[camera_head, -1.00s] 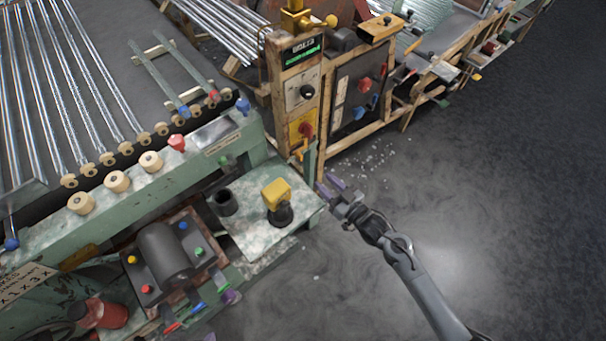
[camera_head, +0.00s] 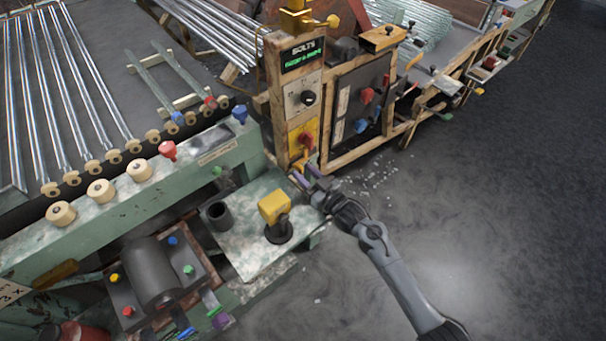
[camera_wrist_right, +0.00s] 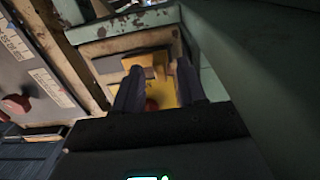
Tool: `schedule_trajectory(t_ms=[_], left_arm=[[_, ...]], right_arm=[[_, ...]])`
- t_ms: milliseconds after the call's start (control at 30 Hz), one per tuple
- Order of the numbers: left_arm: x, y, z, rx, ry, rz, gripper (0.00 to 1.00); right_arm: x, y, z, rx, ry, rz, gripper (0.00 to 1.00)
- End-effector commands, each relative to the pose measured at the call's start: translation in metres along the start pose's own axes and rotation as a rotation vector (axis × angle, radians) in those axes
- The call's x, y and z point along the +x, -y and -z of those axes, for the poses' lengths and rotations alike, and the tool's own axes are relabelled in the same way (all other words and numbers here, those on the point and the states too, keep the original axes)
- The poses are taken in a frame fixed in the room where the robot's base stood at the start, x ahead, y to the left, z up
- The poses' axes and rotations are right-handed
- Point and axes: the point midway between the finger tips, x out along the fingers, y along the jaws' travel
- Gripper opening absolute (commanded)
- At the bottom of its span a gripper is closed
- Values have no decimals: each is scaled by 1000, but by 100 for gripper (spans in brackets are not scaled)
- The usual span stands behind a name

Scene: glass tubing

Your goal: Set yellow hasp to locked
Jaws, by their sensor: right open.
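The wooden post carries a yellow panel (camera_head: 309,127) with a red knob (camera_head: 304,139) on it. A small yellow piece that looks like the hasp (camera_head: 299,162) sits just below the panel; its setting is too small to tell. My right gripper (camera_head: 305,174) is open, its fingertips close to this yellow piece. In the right wrist view, the yellow part (camera_wrist_right: 140,62) shows between and beyond the two dark fingers, with the red knob (camera_wrist_right: 152,105) partly hidden near them. I cannot tell whether the fingers touch it. My left gripper is not in view.
A green metal bench (camera_head: 180,187) stands left of the gripper, with a yellow-headed device (camera_head: 274,207) on its side plate. The wooden-framed cabinet (camera_head: 357,105) stands right of the post. Open floor lies to the right.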

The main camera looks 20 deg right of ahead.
Motion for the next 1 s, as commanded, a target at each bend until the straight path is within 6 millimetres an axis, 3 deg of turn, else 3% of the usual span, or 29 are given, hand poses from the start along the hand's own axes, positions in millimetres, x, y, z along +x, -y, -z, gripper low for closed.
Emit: schedule_trajectory(t_ms=[133, 467, 767, 1000], left_arm=[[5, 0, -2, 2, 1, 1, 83], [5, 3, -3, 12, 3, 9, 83], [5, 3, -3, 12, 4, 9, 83], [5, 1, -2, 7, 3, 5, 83]], right_arm=[[10, 0, 0, 0, 0, 1, 40], [13, 0, 0, 0, 1, 1, 40], [13, 0, 0, 0, 1, 0, 0], [13, 0, 0, 0, 1, 0, 0]])
